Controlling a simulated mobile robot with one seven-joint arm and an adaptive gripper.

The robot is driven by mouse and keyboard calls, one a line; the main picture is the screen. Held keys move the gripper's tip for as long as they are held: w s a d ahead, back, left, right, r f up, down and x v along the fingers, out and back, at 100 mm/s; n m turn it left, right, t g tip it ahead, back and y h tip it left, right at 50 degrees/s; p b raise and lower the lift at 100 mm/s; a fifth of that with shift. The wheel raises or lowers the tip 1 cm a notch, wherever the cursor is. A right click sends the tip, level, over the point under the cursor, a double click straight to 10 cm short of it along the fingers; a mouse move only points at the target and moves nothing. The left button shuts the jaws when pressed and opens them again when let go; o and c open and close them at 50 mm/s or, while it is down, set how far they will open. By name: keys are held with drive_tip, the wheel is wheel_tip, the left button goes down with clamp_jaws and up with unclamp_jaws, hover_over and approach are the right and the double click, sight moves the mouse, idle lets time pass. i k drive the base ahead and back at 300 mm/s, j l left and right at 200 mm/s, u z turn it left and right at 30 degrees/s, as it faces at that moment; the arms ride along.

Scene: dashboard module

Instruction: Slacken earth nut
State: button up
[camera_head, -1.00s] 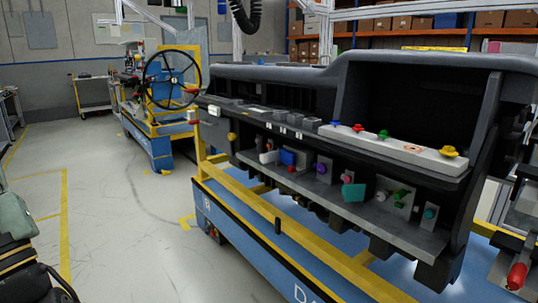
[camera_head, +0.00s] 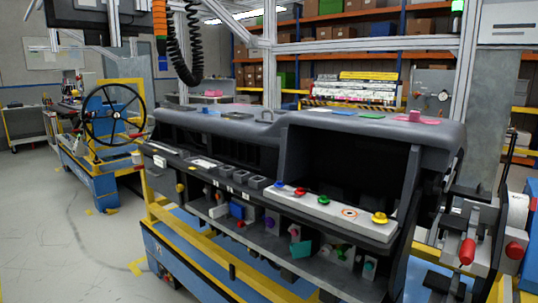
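The dashboard module (camera_head: 290,119) stands on a blue and yellow stand (camera_head: 205,262). A light grey bar (camera_head: 335,213) on its front ledge carries a blue knob (camera_head: 279,184), a red knob (camera_head: 300,191), a green knob (camera_head: 323,200), an orange ring mark (camera_head: 349,212) and a yellow knob (camera_head: 380,218). A lower shelf holds several small coloured parts, among them a blue block (camera_head: 237,210) and a teal piece (camera_head: 301,249). I cannot tell which piece is the earth nut. My gripper is not in view.
A black steering wheel (camera_head: 113,115) on another stand is at the left. A device with a red handle (camera_head: 467,251) is close at the right. Black coiled cable (camera_head: 186,50) hangs above the dashboard. Open floor (camera_head: 60,225) lies at the left.

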sight(327, 250)
drive_tip(key=j+z, duration=0.1)
drive_tip(key=z, duration=1)
drive_tip(key=j+z, duration=0.35)
drive_tip(key=i+j+z, duration=0.1)
drive_tip(key=j+z, duration=0.6)
drive_tip(key=k+j+z, duration=0.2)
drive_tip(key=j, duration=0.15)
drive_tip(key=j+z, duration=0.2)
drive_tip(key=j, duration=0.2)
drive_tip(key=k+j+z, duration=0.2)
drive_tip(key=j, duration=0.15)
drive_tip(key=k+j+z, duration=0.1)
drive_tip(key=j, duration=0.25)
drive_tip(key=k+j, duration=0.15)
drive_tip(key=j, duration=0.25)
drive_tip(key=k+j+z, duration=0.15)
drive_tip(key=j, duration=0.2)
drive_tip(key=k+j, duration=0.2)
drive_tip(key=j, duration=0.15)
drive_tip(key=k+j, duration=0.2)
drive_tip(key=j, duration=0.2)
drive_tip(key=k+j, duration=0.2)
drive_tip(key=j, duration=0.15)
drive_tip(key=k+j, duration=0.15)
drive_tip(key=j, duration=0.2)
